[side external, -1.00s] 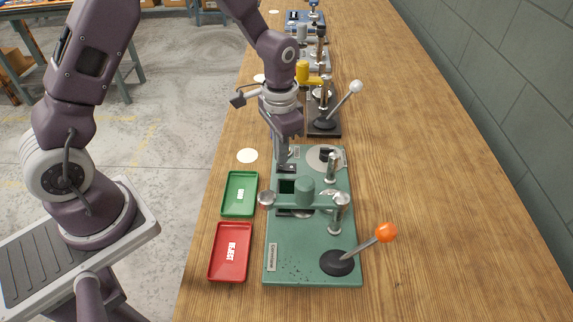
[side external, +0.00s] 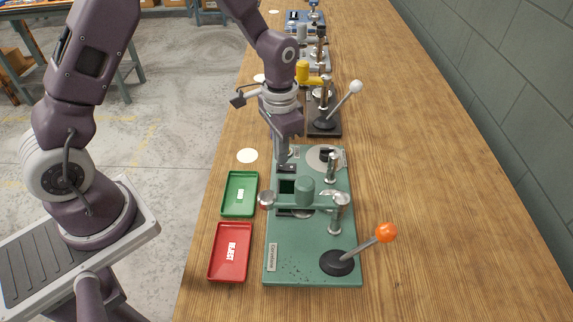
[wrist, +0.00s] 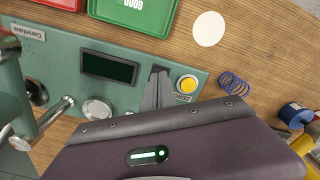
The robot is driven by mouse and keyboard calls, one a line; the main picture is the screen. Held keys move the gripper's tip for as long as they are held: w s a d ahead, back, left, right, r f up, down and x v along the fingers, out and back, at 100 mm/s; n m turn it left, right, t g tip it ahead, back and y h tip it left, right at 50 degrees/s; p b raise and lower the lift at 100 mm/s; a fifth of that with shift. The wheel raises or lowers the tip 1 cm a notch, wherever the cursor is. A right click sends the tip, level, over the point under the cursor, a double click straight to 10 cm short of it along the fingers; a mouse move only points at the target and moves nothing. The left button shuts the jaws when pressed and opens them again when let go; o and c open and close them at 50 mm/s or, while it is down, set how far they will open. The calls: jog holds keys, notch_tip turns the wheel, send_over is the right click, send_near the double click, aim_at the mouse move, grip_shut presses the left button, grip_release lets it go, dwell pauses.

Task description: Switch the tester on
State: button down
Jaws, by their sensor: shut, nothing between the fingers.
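The green tester (side external: 300,250) stands on the wooden bench, and part of it shows in the wrist view (wrist: 65,52). Its small display (wrist: 110,68) is dark. My gripper (side external: 282,162) is shut and empty, pointing down over the tester's far left part. In the wrist view my closed fingertips (wrist: 158,82) are right at a small dark switch (wrist: 160,69), between the display and a yellow button (wrist: 187,84) marked ZERO. The fingers partly hide the switch; I cannot tell its position or whether they touch it.
A green tray (side external: 240,208) and a red tray (side external: 218,270) lie left of the tester. A lever with an orange knob (side external: 386,232) rises at its near right. A blue spring (wrist: 234,82) lies by the tester. Other devices stand farther back. The bench's right side is clear.

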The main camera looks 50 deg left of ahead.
jog(key=shift+f, duration=0.9)
dwell(0.6)
jog(key=shift+r, duration=3.5)
jog(key=c, duration=2.2)
grip_release()
